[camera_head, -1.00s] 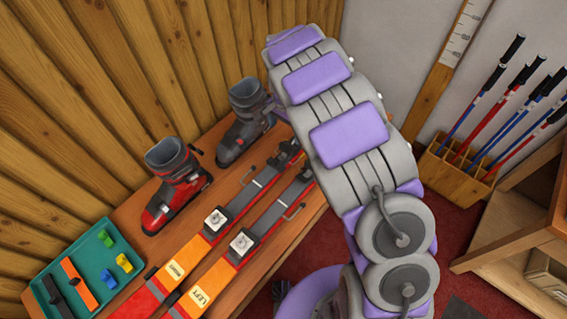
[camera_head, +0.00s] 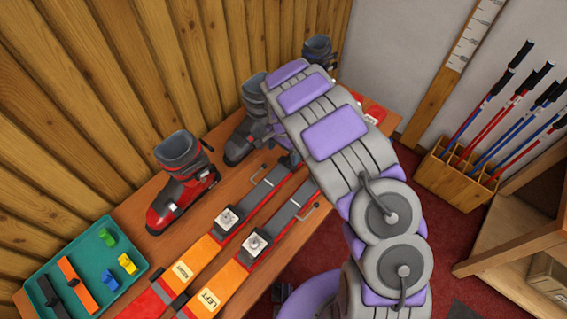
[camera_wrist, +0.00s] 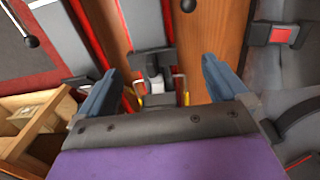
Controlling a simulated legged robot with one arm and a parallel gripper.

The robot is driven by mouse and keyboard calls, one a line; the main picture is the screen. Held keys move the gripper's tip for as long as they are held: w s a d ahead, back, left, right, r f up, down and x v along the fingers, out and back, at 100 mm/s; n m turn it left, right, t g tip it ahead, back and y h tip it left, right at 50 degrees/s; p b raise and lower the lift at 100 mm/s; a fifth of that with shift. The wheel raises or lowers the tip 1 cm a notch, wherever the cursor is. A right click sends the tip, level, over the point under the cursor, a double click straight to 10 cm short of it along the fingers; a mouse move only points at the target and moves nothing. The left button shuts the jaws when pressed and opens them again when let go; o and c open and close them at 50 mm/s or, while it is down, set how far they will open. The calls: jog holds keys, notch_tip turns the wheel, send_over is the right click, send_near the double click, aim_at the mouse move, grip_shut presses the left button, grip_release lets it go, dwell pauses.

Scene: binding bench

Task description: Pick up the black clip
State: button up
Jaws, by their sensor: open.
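A long black piece (camera_head: 50,295), which looks like the black clip, lies in the green tray (camera_head: 28,283) at the lower left of the head view. A similar orange piece (camera_head: 76,283) lies beside it. Neither shows in the wrist view. My gripper (camera_wrist: 160,82) is open, with its two blue-grey fingers spread apart. It points down over the skis on the bench, and a ski binding (camera_wrist: 152,82) shows between the fingers. Nothing is held. In the head view my arm hides the gripper, which is well to the right of the tray.
Green, yellow and blue blocks (camera_head: 109,280) share the tray. Two skis (camera_head: 202,300) with raised bindings lie along the bench. A red-black boot (camera_head: 183,185) and grey boots (camera_head: 252,130) stand near the plank wall. A pole rack (camera_head: 455,185) stands at right.

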aim_at(289, 158)
notch_tip(289, 158, down, 2)
jog(key=shift+f+b, duration=0.1)
jog(key=shift+b, duration=0.35)
jog(key=d+f, duration=0.2)
jog(key=d, duration=0.1)
jog(key=shift+d+b, duration=0.25)
jog(key=shift+b, duration=0.05)
jog(key=shift+s+a, duration=0.15)
jog(key=shift+a, duration=0.2)
jog(key=shift+a+f, duration=0.25)
jog(key=shift+a, duration=0.75)
jog(key=c, duration=0.4)
jog(key=shift+a, duration=0.25)
jog(key=shift+c, duration=1.6)
jog(key=shift+d+r, duration=0.2)
jog(key=shift+d, duration=0.7)
jog(key=shift+c, duration=1.3)
jog(key=shift+a+r, duration=0.35)
jog(key=shift+r, duration=0.05)
notch_tip(289, 158, up, 3)
jog(key=shift+p, duration=0.8)
jog(key=s+a+r+p, duration=0.1)
jog(key=s+a+p, duration=0.2)
jog(key=s, duration=1.2)
notch_tip(289, 158, up, 6)
jog(key=p, duration=0.3)
jog(key=shift+s, duration=0.25)
